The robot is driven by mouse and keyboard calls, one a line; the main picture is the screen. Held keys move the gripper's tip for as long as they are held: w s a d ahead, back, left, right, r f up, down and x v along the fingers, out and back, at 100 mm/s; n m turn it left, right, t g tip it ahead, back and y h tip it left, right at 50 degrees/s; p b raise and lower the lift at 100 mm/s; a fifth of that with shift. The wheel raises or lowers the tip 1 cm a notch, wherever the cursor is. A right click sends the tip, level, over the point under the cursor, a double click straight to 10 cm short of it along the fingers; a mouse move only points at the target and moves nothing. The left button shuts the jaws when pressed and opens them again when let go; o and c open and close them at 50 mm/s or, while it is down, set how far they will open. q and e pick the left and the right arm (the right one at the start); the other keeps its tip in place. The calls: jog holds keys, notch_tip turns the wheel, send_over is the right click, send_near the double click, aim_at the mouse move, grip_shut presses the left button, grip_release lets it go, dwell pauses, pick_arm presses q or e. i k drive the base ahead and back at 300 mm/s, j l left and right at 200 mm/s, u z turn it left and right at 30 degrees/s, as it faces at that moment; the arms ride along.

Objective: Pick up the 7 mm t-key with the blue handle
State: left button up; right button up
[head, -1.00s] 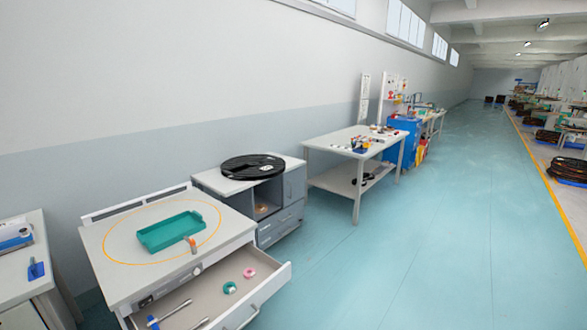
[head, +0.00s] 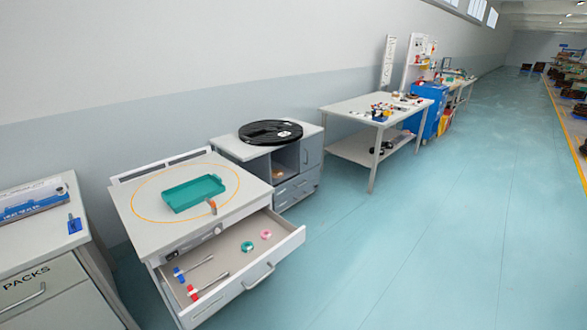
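A tool with a blue handle (head: 179,274) and a thin metal shaft lies in the open drawer (head: 288,240), near its left end. It looks like the blue-handled t-key; its size marking is too small to read. A similar tool with a red handle (head: 193,292) lies just in front of it. Neither of my grippers is in view.
A green ring (head: 247,246) and a pink ring (head: 266,234) lie in the drawer's right part. A teal tray (head: 193,192) sits on the worktop above. A cabinet (head: 40,285) with a blue item (head: 74,224) stands left.

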aim_at(179, 273)
jog(key=j+u, duration=0.1)
jog(key=u, duration=0.65)
jog(key=i+j+u, duration=0.1)
jog(key=u, duration=0.3)
